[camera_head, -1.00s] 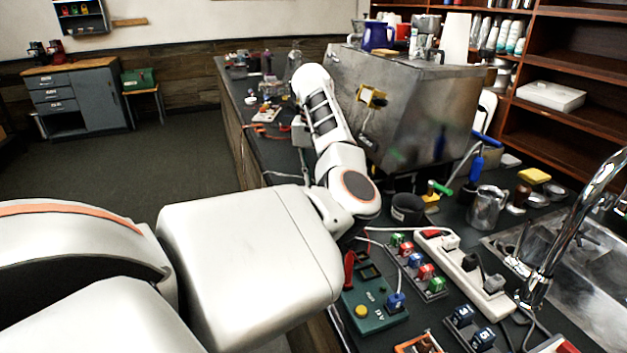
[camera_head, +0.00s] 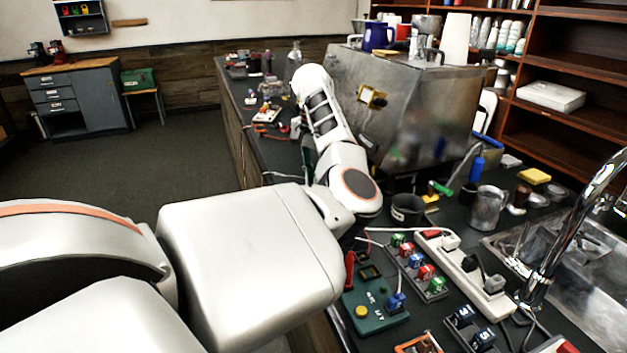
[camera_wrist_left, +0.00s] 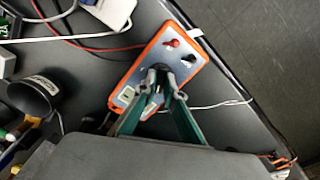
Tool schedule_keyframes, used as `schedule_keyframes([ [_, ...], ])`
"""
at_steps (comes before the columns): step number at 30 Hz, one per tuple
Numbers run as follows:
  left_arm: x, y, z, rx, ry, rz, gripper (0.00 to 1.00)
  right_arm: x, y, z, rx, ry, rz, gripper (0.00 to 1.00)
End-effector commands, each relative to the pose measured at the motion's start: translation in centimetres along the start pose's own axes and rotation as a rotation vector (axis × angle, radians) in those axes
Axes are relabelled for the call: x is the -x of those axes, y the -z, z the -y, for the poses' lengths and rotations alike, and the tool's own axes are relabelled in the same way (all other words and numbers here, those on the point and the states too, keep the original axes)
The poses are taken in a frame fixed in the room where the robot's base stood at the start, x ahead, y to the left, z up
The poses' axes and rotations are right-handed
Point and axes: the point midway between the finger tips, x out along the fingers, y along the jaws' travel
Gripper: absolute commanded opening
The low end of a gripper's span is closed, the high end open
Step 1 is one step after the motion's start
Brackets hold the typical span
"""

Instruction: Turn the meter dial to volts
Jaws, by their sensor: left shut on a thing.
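The meter (camera_wrist_left: 147,58) is a flat instrument with an orange edge and a grey face, lying on the dark counter in the left wrist view. A red plug and a black plug sit near its upper right end, and a small pale label is at its lower left. My left gripper (camera_wrist_left: 161,84) reaches over the face with its green-sided fingers. Its dark fingertips are closed on the dial (camera_wrist_left: 157,72), which they mostly hide. I cannot read the dial's setting. In the head view my left arm hides the gripper. My right gripper is not in view.
A dark round cup (camera_wrist_left: 34,95) and cables lie left of the meter. The counter edge and floor (camera_wrist_left: 265,45) are at the right. In the head view, a metal brewer (camera_head: 405,110) stands right of my arm, with a green box (camera_head: 375,312) and power strip (camera_head: 465,275) nearer.

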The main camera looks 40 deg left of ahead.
Motion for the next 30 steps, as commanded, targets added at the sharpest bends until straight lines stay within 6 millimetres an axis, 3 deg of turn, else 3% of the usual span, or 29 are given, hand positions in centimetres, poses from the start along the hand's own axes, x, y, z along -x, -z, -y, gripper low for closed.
schedule_keyframes([
  [12,0.09,0.02,-0.01,-0.198,0.000,-0.001,0.00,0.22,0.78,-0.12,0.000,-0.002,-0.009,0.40],
  [29,0.04,0.02,-0.01,-0.227,0.000,-0.001,0.00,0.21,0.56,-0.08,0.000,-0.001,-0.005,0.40],
  [30,0.04,0.03,-0.02,-0.227,0.000,-0.001,0.20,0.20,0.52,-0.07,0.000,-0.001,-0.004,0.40],
])
